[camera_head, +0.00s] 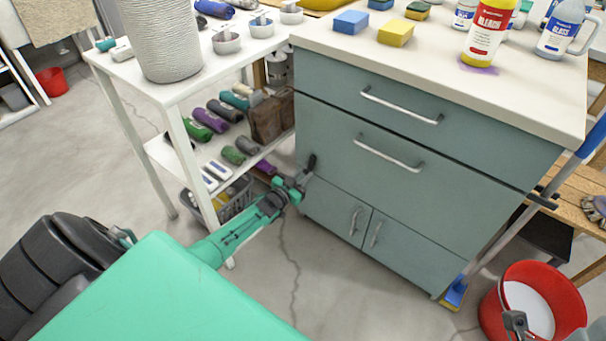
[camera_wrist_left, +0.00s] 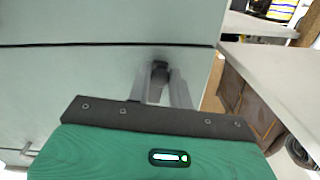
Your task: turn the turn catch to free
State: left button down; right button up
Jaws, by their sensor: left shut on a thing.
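The turn catch is a small dark knob on the front of the grey-green cabinet (camera_head: 400,190), near its left edge. It shows in the left wrist view (camera_wrist_left: 160,70) and as a dark upright piece in the head view (camera_head: 311,163). My left gripper (camera_head: 300,182) is at the catch, and its grey fingers (camera_wrist_left: 163,88) are shut around it. The fingers hide part of the catch, so its exact angle is hard to tell. What seems to be my right gripper (camera_head: 515,322) shows partly at the bottom right, away from the cabinet; its jaw opening is unclear.
A white shelf unit (camera_head: 170,93) with rolls and a basket stands close left of the cabinet. Bottles and sponges lie on the cabinet top. A red bucket (camera_head: 555,290) and a broom (camera_head: 500,240) stand at the right. The floor in front is clear.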

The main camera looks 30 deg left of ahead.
pick_arm(q)
jog(key=shift+n, duration=0.8)
jog(key=c, duration=1.3)
grip_release()
jog(key=shift+s, duration=0.1)
